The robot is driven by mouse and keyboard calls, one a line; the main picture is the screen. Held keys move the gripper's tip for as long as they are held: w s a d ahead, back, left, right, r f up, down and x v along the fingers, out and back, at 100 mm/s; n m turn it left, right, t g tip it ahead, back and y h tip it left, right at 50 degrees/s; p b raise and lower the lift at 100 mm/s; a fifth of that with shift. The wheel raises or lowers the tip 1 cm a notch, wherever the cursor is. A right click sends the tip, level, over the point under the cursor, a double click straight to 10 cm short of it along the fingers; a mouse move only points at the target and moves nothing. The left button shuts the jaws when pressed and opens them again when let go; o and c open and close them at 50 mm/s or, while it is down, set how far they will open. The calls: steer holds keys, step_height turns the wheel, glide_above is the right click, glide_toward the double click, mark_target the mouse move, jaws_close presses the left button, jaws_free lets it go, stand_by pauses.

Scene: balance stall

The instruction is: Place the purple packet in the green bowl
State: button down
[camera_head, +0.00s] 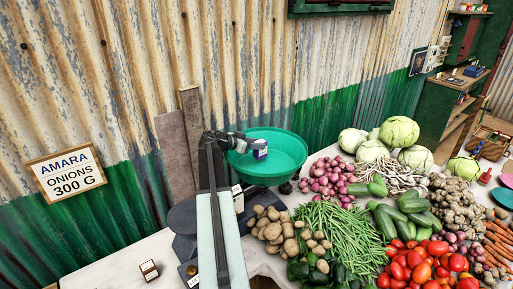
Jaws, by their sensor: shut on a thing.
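The purple packet (260,149) is a small box with a pale label. My gripper (246,143) is shut on it and holds it in front of or over the left part of the green bowl (290,150). The bowl is wide and shallow, and stands on the stall left of the vegetables. I cannot tell whether the packet touches the inside of the bowl. My arm crosses the view from the bottom and hides part of what stands behind it.
Potatoes (275,229), green beans (335,233), red onions (330,178) and tomatoes (425,265) crowd the table on the right. A small dark box (149,270) stands on the table at lower left. A corrugated wall (150,80) with a sign (66,174) rises behind.

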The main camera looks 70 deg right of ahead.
steer(key=shift+f+b, duration=0.5)
steer(key=shift+b, duration=0.1)
steer(key=shift+f, duration=0.1)
steer(key=c, duration=0.9)
jaws_free()
steer(key=shift+o, duration=0.2)
steer(key=shift+r, duration=0.3)
steer(key=shift+r+p, duration=0.6)
steer(key=shift+p, duration=0.2)
steer(key=p+v, duration=0.4)
steer(key=v, duration=0.7)
steer(key=shift+w+a, duration=0.25)
steer(key=shift+a, duration=0.15)
